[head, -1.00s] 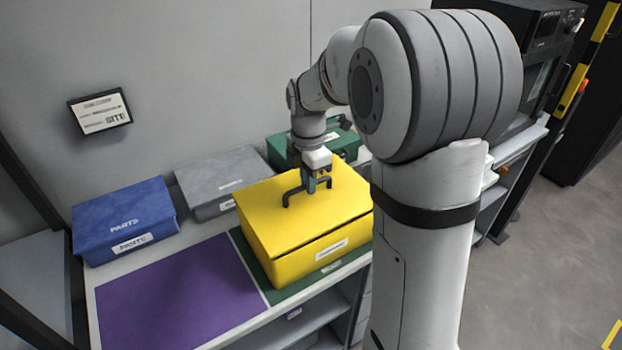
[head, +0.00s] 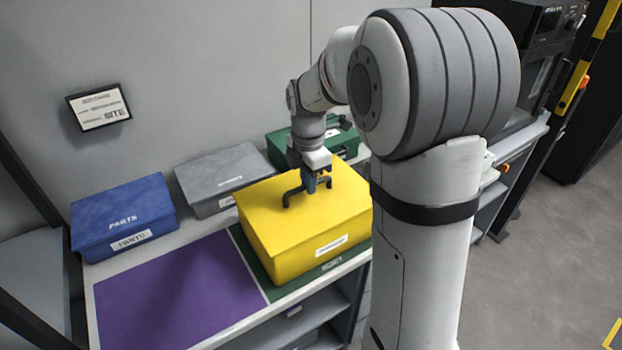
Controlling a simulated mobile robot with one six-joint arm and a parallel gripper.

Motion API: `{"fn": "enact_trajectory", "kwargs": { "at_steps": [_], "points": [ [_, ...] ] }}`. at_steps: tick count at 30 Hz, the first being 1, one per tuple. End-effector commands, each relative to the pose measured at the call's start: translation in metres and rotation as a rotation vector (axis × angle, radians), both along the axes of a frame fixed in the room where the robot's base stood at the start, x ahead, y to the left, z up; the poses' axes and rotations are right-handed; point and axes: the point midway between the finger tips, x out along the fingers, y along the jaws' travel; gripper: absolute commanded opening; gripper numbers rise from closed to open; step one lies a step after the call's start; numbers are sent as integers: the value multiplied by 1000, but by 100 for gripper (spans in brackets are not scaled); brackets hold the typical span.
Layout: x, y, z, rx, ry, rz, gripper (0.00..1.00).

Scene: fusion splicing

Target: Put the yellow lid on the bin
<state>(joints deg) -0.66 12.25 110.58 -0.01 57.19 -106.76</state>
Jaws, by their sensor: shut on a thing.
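The yellow lid (head: 275,215) lies on top of the yellow bin (head: 300,262), with no clear gap showing between them. The bin stands on a green mat on the bench and has a white label on its front. My gripper (head: 309,187) is above the lid, shut on its dark handle (head: 292,196). The far right of the bin is hidden behind my arm.
A blue bin (head: 122,215), a grey bin (head: 220,172) and a green case (head: 345,143) stand along the wall. A purple mat (head: 180,290) left of the yellow bin is clear. A small sign (head: 99,109) hangs on the wall.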

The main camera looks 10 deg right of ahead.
Motion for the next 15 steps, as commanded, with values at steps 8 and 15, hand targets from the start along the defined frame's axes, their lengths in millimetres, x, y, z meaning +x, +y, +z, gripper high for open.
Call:
{"fn": "enact_trajectory", "kwargs": {
  "at_steps": [8,15],
  "points": [
    [0,0,0,0,-1,0,20],
    [0,0,0,0,0,0,37]
  ]
}}
